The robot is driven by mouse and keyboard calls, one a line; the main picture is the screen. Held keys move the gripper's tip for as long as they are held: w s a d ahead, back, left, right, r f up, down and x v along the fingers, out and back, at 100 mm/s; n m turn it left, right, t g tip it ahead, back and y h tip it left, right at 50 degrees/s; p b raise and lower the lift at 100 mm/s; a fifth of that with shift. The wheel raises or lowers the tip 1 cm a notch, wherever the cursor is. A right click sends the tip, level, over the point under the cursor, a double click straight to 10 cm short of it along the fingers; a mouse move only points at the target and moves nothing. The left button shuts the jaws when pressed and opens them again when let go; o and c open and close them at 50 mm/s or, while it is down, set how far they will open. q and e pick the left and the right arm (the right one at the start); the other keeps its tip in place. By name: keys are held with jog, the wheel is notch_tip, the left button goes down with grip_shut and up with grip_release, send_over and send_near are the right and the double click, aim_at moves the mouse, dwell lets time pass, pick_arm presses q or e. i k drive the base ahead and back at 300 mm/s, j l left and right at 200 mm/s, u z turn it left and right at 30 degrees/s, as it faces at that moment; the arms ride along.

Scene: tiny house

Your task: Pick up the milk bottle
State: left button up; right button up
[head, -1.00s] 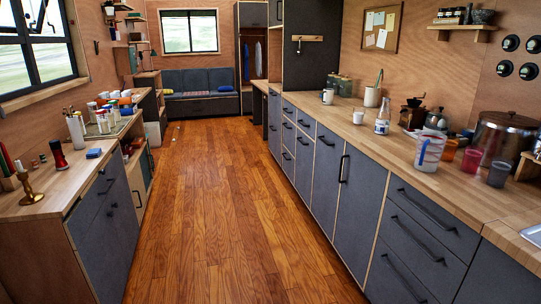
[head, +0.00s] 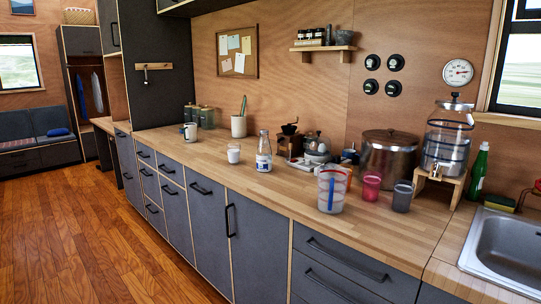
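The milk bottle (head: 264,154) stands upright on the wooden counter (head: 215,165). It is clear glass with white contents and a blue-and-white label. A small white glass (head: 233,153) stands to its left, apart from it. A coffee grinder (head: 289,140) stands behind it to the right. Neither of my grippers is in view.
To the bottle's right stand a measuring jug (head: 331,190), a pink cup (head: 371,186), a dark cup (head: 402,196) and a large steel pot (head: 389,157). A sink (head: 505,246) is at the far right. The wooden floor (head: 95,225) on the left is clear.

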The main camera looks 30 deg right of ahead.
aim_at(264, 150)
jog(key=i+j+z, duration=0.15)
jog(key=i+z, duration=0.25)
jog(key=i+j+z, duration=0.2)
jog(key=z, duration=0.2)
jog(key=i+j+z, duration=0.25)
jog(key=z, duration=0.2)
jog(key=i+j+z, duration=0.15)
jog(key=j+z, duration=0.25)
jog(key=i+j+z, duration=0.15)
jog(key=j+z, duration=1.05)
jog(key=j, duration=0.2)
